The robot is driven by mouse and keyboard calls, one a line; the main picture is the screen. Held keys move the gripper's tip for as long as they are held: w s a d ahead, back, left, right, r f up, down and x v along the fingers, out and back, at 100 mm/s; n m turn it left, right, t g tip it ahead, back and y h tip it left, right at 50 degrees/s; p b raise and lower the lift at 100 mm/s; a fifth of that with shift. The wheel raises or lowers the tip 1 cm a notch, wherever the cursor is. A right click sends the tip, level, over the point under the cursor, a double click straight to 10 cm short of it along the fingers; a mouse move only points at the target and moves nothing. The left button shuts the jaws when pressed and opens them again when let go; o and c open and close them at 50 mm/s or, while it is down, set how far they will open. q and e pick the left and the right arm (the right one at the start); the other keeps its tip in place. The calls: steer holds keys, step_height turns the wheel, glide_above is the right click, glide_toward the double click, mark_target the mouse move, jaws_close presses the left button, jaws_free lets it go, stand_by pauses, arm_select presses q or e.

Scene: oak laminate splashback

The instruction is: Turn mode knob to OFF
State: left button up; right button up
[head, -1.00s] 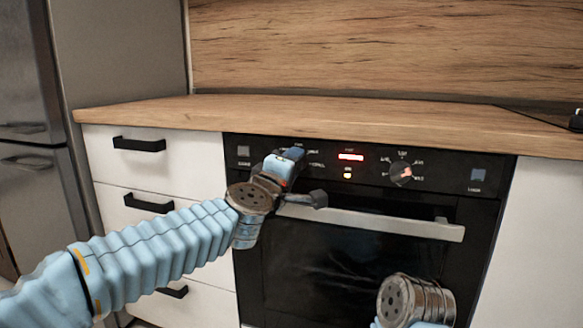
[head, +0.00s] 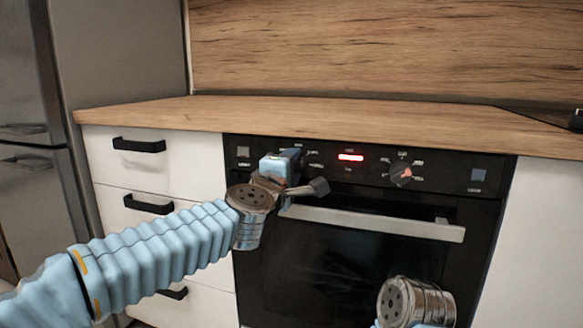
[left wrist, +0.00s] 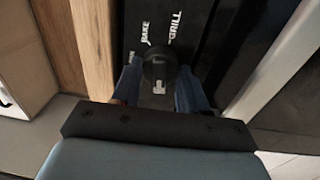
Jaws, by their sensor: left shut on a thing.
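The mode knob (left wrist: 157,68) is a dark round knob on the oven's black control panel, with a pale mark on its near side. In the left wrist view it sits between the two blue fingers of my left gripper (left wrist: 159,84), which is shut on it. The labels BAKE and GRILL show beyond it; an OFF label cannot be made out. In the head view my left gripper (head: 287,157) is at the left part of the panel and hides the knob. My right gripper is out of view; only part of that arm shows at the bottom right.
A second knob (head: 401,173) with a reddish mark is right of the lit red display (head: 351,157). The oven handle (head: 375,222) runs just below the panel. The wooden worktop (head: 300,111) overhangs above and looks clear near the gripper.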

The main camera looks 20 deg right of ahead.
arm_select(q)
steer(key=o, duration=1)
steer(key=shift+o, duration=0.2)
steer(key=b+v, duration=0.1)
steer(key=v, duration=1.2)
steer(key=shift+s+a+b, duration=0.25)
steer(key=shift+s+b, duration=0.05)
